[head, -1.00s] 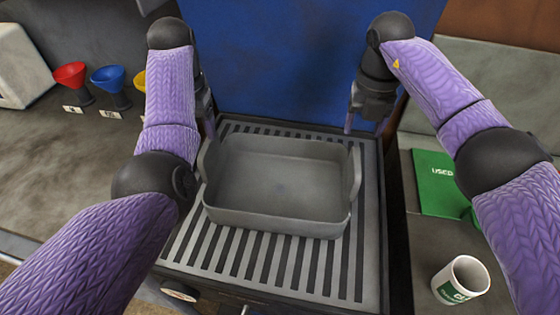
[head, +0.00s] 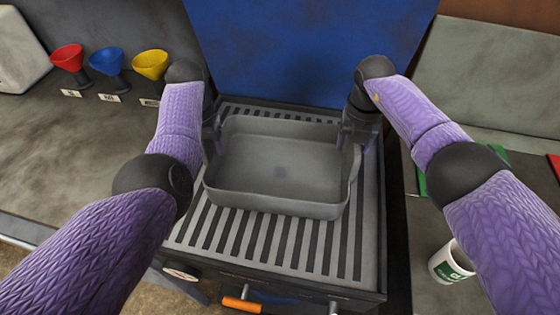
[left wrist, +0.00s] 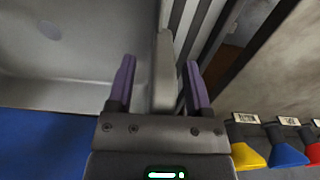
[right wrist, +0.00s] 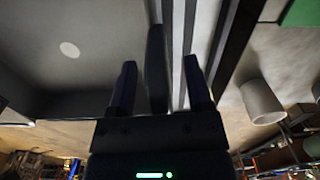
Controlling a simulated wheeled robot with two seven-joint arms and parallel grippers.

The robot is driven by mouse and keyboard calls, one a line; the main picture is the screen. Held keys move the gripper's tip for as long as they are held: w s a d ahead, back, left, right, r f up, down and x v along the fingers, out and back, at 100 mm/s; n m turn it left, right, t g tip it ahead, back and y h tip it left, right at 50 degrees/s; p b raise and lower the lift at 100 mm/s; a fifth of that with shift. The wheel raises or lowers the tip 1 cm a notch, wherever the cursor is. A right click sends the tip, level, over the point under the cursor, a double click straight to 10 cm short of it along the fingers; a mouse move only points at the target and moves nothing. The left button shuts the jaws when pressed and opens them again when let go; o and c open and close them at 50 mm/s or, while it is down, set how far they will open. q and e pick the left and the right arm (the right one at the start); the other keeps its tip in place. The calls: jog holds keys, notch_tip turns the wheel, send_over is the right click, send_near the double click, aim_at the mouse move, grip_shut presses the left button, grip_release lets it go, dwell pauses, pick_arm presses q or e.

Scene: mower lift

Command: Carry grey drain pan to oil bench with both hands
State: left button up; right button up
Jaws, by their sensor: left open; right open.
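The grey drain pan (head: 280,175) sits level on a slatted grate (head: 300,250) on the bench in the middle. My left gripper (head: 212,135) is at the pan's left handle. In the left wrist view its purple fingers (left wrist: 157,85) are open, one on each side of the grey handle (left wrist: 164,70). My right gripper (head: 352,140) is at the right handle. In the right wrist view its fingers (right wrist: 160,88) are open, with the handle (right wrist: 156,60) between them. I cannot tell whether any finger touches a handle.
A blue panel (head: 300,50) stands behind the pan. Red (head: 68,58), blue (head: 106,62) and yellow (head: 150,65) funnels stand on the left counter. A white cup (head: 448,264) is on the right counter. An orange handle (head: 241,304) sticks out at the front.

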jog(key=shift+f, duration=0.1)
pick_arm(q)
grip_shut()
pick_arm(e)
grip_shut()
dwell(1.2)
